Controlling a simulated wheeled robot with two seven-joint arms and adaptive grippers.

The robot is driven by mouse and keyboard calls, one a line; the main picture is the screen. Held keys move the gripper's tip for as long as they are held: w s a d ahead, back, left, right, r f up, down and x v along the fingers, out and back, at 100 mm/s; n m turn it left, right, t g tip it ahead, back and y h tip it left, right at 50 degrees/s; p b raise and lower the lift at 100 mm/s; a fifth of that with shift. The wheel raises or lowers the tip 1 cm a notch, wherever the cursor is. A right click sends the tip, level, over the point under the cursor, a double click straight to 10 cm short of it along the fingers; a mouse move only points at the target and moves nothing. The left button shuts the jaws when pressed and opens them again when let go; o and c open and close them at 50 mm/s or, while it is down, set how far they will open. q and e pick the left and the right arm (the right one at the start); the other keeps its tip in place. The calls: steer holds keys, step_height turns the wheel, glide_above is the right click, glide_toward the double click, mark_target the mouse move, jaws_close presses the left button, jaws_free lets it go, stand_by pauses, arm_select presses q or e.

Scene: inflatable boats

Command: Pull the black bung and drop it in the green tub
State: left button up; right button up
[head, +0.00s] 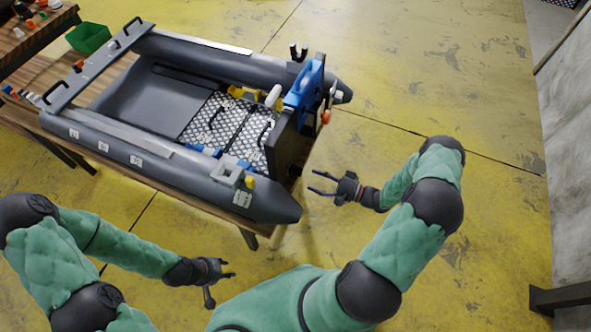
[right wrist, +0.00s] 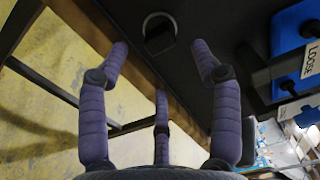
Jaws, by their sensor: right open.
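The black bung (right wrist: 159,34) shows in the right wrist view as a dark round piece with a pale ring, set in the black transom board (right wrist: 190,95) of the boat. In the head view I cannot make it out clearly. My right gripper (head: 312,182) is open and empty, just right of the boat's stern. In the right wrist view its fingers (right wrist: 160,60) are spread either side of the bung, apart from it. The green tub (head: 88,38) stands at the far left, beyond the boat's bow. My left gripper (head: 226,272) looks open and empty, low in front of the boat.
The grey inflatable boat (head: 165,165) lies on a wooden table. A blue motor bracket (head: 303,88) is on the transom; its label in the right wrist view reads "LOOSE" (right wrist: 309,60). A side bench (head: 30,50) holds small items. Yellow floor (head: 420,60) is clear to the right.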

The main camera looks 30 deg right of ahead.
mark_target(300, 172)
steer(key=shift+x, duration=3.6)
jaws_close()
steer(key=shift+s, duration=0.1)
steer(key=shift+v, duration=2.9)
